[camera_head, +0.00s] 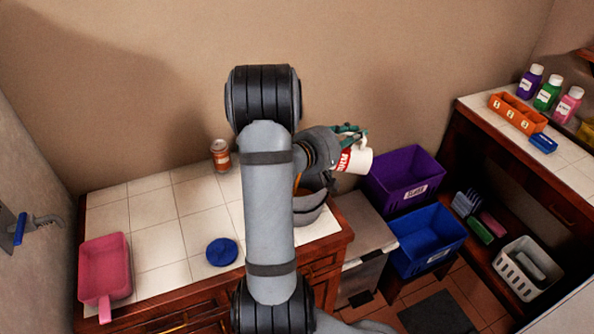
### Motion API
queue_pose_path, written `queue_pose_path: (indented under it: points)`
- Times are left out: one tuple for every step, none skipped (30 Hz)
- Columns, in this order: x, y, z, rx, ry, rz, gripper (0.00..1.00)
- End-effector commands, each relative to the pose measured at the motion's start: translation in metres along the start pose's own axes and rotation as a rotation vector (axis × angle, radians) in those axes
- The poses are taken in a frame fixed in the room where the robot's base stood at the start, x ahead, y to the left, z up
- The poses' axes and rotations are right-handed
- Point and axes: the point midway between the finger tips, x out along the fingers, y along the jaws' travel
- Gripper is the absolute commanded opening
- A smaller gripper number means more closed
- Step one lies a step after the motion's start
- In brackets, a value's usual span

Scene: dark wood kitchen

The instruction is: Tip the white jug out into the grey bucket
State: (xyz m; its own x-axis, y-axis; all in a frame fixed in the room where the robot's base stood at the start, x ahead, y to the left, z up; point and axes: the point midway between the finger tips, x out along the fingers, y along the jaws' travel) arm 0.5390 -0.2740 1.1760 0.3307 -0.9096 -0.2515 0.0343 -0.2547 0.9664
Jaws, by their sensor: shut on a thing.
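The white jug (357,162) has red markings and looks tilted, raised above the right end of the tiled counter and the gap beside it. My gripper (350,135) with green fingers is shut on the jug from the left, near its upper side. A grey rounded vessel (308,214), which looks like the grey bucket, stands on the counter's right end below and left of the jug. My arm hides much of it. The contents of the jug and the bucket cannot be seen.
A pink dustpan-like tray (104,270), a blue round lid (221,252) and an orange can (220,155) are on the tiled counter (165,225). Purple (405,178) and blue (428,240) bins stand right of it. A shelf with bottles (547,93) is at the far right.

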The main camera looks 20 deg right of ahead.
Motion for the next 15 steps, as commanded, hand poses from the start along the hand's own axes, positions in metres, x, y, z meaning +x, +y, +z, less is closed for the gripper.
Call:
queue_pose_path:
  points:
    - [-0.0005,0.0006,-0.0014,-0.002,0.002,0.005,0.00]
    - [-0.0007,0.0007,-0.0015,-0.003,0.001,0.006,0.00]
    - [-0.0009,0.0006,-0.0017,-0.004,0.001,0.008,0.00]
    - [-0.0012,0.0006,-0.0019,-0.006,0.000,0.009,0.00]
    - [-0.0014,0.0007,-0.0021,-0.006,0.000,0.010,0.00]
    - [-0.0016,0.0006,-0.0023,-0.008,0.000,0.012,0.00]
    - [-0.0018,0.0006,-0.0025,-0.009,0.000,0.013,0.00]
    - [-0.0020,0.0006,-0.0027,-0.010,0.000,0.014,0.00]
    - [-0.0022,0.0005,-0.0030,-0.011,-0.001,0.015,0.00]
    - [-0.0024,0.0004,-0.0032,-0.012,-0.001,0.016,0.00]
    - [-0.0026,0.0003,-0.0035,-0.013,-0.001,0.017,0.00]
    - [-0.0028,0.0003,-0.0038,-0.015,-0.001,0.019,0.00]
    - [-0.0030,0.0003,-0.0040,-0.016,-0.001,0.020,0.00]
    - [-0.0032,0.0002,-0.0042,-0.017,-0.001,0.021,0.00]
    - [-0.0035,0.0001,-0.0045,-0.018,-0.002,0.022,0.00]
